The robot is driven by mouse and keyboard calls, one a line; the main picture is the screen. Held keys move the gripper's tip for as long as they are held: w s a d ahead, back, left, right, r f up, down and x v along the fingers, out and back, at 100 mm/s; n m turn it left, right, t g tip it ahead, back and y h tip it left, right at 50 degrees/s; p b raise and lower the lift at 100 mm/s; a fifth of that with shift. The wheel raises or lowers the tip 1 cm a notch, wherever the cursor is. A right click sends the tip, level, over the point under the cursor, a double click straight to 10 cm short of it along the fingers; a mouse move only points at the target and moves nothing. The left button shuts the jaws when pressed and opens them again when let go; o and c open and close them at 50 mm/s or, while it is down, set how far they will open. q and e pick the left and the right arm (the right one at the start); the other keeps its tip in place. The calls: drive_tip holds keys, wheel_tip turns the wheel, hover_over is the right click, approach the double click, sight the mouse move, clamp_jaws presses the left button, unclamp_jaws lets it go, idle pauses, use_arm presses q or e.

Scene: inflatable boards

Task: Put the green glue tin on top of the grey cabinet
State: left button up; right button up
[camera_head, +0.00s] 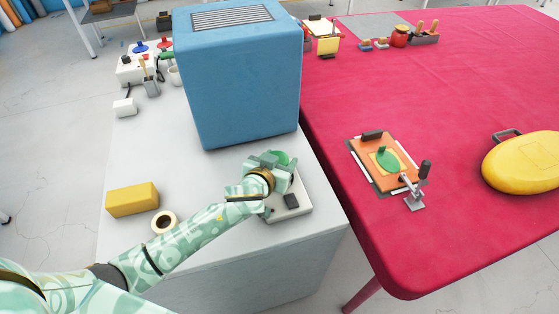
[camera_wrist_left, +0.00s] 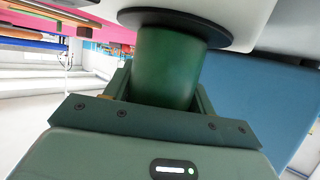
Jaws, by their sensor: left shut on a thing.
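The green glue tin (camera_head: 284,157) is between the fingers of my left gripper (camera_head: 273,163), which is shut on it. In the left wrist view the dark green tin (camera_wrist_left: 165,68) shows between the jaws, with one end against a dark round plate (camera_wrist_left: 190,25) on a white body. That white body looks like the small white scale (camera_head: 293,209) under my gripper in the head view. I cannot tell whether the tin's weight rests on it. The scale sits on a pale grey unit (camera_head: 140,240), which appears to be the cabinet. My right gripper is out of view.
A large blue box (camera_head: 240,90) with a vented top stands close behind my gripper. A yellow block (camera_head: 132,199) and a tape roll (camera_head: 164,222) lie to the left. A red-covered table (camera_head: 460,255) on the right holds a clamp (camera_head: 414,190) and a yellow inflatable (camera_head: 525,163).

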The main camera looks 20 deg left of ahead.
use_arm(q)
drive_tip(key=shift+r, duration=0.2)
drive_tip(key=o, duration=1.3)
drive_tip(key=shift+f, duration=0.25)
